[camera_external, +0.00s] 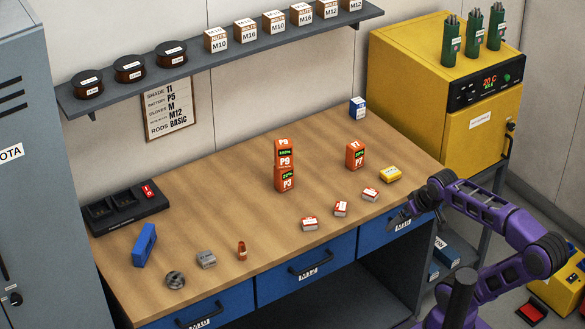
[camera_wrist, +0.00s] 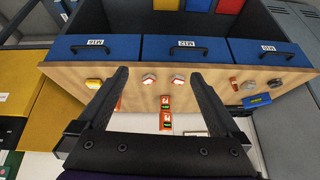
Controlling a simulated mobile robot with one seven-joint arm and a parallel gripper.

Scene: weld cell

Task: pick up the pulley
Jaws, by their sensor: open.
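The pulley (camera_external: 175,281) is a small grey, round, grooved part lying on the wooden bench near its front left corner. In the wrist view, which shows the bench upside down, it appears small at the right (camera_wrist: 275,83). My gripper (camera_external: 398,219) is at the front right edge of the bench, far from the pulley. In the wrist view its two black fingers (camera_wrist: 159,74) are spread wide with nothing between them.
Red-and-white boxes (camera_external: 341,209) lie near the front edge. Orange batteries (camera_external: 285,181) stand stacked mid-bench. A yellow cabinet (camera_external: 483,138) stands at right.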

